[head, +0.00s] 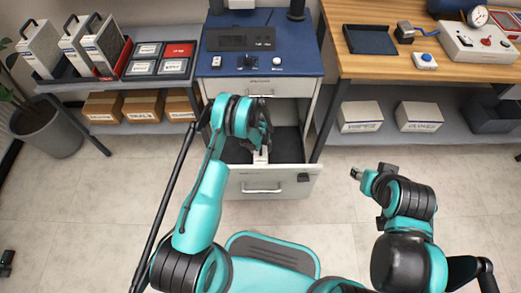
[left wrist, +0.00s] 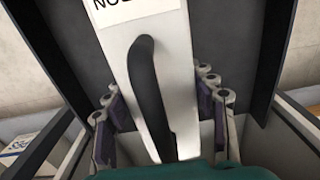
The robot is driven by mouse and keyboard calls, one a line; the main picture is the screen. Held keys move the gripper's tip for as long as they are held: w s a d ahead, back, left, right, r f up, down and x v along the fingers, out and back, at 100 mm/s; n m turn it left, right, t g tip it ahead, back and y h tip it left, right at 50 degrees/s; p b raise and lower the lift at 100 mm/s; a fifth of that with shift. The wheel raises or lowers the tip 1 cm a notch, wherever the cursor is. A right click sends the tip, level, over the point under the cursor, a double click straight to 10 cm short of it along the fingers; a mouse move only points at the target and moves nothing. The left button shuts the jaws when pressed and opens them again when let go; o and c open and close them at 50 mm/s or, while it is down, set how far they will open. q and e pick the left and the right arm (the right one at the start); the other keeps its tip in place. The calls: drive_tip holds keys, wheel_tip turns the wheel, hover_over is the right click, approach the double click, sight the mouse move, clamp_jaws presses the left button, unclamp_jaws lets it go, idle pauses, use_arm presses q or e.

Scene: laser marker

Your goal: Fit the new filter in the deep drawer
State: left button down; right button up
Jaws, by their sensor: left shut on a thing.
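The deep drawer (head: 245,183) of the blue-topped cabinet is pulled open, with a dark interior. My left gripper (head: 262,140) is over the drawer opening, mostly hidden behind its own wrist. In the left wrist view it (left wrist: 165,118) is shut on a white filter (left wrist: 180,65) with a black handle and a partly visible label starting "NO". A small white part of the filter (head: 261,157) shows below the gripper in the head view. How deep it sits is hidden. My right gripper (head: 359,175) is away to the right over the floor; its fingers are too small to read.
A rack at the left holds several white filter panels (head: 40,48) with black handles. Boxed trays (head: 146,50) lie beside it. A wooden bench (head: 360,68) with a gauge device (head: 470,40) stands right. The floor in front of the drawer is clear.

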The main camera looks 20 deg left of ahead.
use_arm(q)
drive_tip(key=shift+r, duration=0.15)
drive_tip(key=c, duration=0.5)
unclamp_jaws()
drive_tip(key=shift+f, duration=0.2)
drive_tip(key=shift+c, duration=0.2)
